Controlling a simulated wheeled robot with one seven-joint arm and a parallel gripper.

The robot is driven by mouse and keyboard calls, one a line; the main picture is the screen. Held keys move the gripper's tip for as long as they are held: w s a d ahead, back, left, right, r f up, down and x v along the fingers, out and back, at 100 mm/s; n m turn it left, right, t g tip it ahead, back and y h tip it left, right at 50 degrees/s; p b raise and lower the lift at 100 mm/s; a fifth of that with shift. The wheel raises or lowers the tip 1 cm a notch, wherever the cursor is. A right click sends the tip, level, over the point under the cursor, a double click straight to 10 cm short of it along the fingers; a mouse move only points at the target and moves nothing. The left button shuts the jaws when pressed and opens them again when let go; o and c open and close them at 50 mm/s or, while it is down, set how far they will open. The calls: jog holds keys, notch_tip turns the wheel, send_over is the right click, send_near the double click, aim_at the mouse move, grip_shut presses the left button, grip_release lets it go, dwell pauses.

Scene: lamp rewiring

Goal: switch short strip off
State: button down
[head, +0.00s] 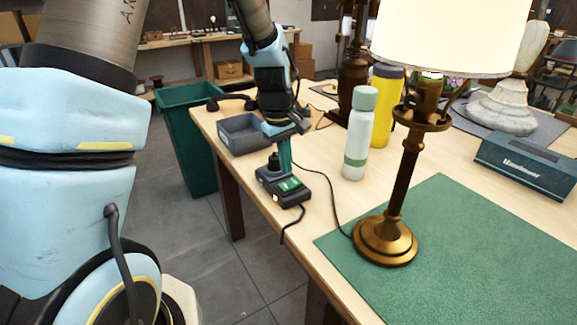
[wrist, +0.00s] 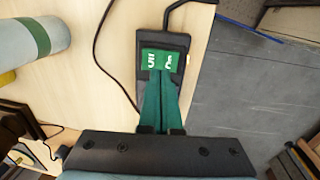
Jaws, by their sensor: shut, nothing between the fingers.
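The short strip (head: 287,190) is a small black power strip with a green top face, lying near the table's left edge. In the wrist view the strip (wrist: 176,64) shows two green patches with white marks at its far end. A small pale spot shows on its near side in the head view. My gripper (head: 286,172) points down at the strip, its green fingers together and empty. In the wrist view the fingertips (wrist: 162,74) meet right by the green patches; I cannot tell whether they touch. The fingers hide the strip's middle.
A brass lamp (head: 386,238) stands on a green mat (head: 460,255) to the right. A white bottle (head: 358,140) and a yellow bottle (head: 384,110) stand behind. A grey tray (head: 238,137) sits left of my gripper. Black cords run from the strip.

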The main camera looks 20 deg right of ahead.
aim_at(282, 185)
jog(key=shift+r+b, duration=0.4)
jog(key=shift+r, duration=0.45)
notch_tip(282, 185, up, 9)
jog(key=a+b, duration=0.1)
jog(key=b, duration=0.1)
jog(key=shift+s, duration=0.15)
jog(key=shift+a+f, duration=0.1)
